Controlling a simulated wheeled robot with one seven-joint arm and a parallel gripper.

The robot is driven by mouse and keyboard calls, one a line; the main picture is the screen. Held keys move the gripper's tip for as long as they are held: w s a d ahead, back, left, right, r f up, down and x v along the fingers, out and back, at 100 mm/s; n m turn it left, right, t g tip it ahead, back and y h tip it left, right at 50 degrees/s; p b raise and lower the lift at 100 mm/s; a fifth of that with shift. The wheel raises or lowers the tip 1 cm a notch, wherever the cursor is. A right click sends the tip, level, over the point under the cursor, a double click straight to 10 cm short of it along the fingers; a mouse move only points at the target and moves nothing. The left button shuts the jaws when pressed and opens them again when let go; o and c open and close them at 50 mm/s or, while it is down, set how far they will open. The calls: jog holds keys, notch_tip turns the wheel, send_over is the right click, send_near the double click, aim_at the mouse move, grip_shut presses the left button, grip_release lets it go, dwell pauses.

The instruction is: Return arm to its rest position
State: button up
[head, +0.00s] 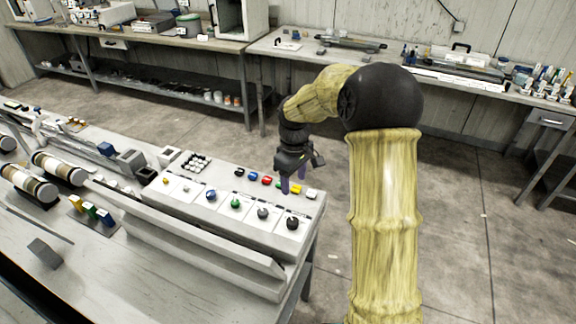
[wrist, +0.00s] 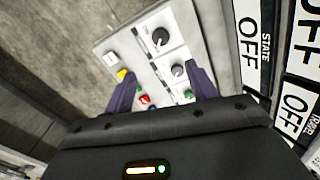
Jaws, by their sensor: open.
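My arm (head: 385,215) rises at the right of the head view and bends over to the left. My gripper (head: 292,186) hangs with its purple fingers pointing down above the right part of a light grey control panel (head: 225,228). In the wrist view my gripper (wrist: 162,92) shows its two fingers spread wide with nothing between them. Past the fingers are a black knob (wrist: 160,38), a grey knob (wrist: 178,69) and a red button (wrist: 144,99). I cannot tell how far the fingertips are above the panel.
The panel stands on a workbench (head: 150,270) with core samples (head: 58,168) at the left. Back benches (head: 150,42) hold tools and boxes. The floor (head: 470,200) right of my arm is mostly clear. Large OFF labels (wrist: 248,40) show in the wrist view.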

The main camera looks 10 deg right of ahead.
jog(key=shift+s, duration=0.1)
jog(key=s+m+t, duration=0.2)
jog(key=s+m, duration=0.6)
jog(key=s, duration=1.2)
jog(key=shift+s+r+t, duration=0.2)
jog(key=shift+s+t, duration=0.1)
jog(key=shift+s, duration=0.1)
